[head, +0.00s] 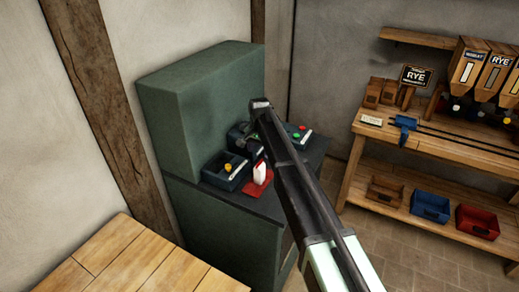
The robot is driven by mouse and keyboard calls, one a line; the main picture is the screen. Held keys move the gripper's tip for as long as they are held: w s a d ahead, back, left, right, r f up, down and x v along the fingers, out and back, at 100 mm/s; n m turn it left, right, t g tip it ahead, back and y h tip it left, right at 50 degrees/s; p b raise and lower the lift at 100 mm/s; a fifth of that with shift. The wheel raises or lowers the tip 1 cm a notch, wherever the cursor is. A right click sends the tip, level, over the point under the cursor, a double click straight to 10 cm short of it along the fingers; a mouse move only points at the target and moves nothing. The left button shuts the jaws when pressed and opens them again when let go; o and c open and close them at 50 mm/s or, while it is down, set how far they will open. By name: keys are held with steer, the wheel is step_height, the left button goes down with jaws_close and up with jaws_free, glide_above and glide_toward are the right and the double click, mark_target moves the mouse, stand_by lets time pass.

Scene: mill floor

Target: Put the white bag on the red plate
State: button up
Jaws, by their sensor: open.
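The white bag (260,172) is small and stands upright on the dark top of the green cabinet. It appears to rest on the red plate (256,189), which shows around its foot. My gripper (254,150) is small and dark, just behind and above the bag in the picture, and partly hidden by my own arm. It is open, and I see nothing held in it. I cannot tell whether its fingers touch the bag.
A control box with a yellow knob (227,170) sits left of the plate. Another with red and green buttons (299,133) sits behind on the right. A wooden bench (440,140) with bins stands at right. A plank table (140,262) is at front left.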

steer(key=s+d+f+n+b, duration=0.1)
steer(key=s+d, duration=0.6)
steer(key=s, duration=0.4)
steer(key=s+d+f+n+b, duration=0.1)
steer(key=s+d+n+b, duration=0.1)
steer(key=s+d, duration=0.6)
steer(key=s+d+f+n+b, duration=0.1)
steer(key=s+d, duration=0.7)
steer(key=s, duration=0.7)
steer(key=shift+f+n, duration=0.4)
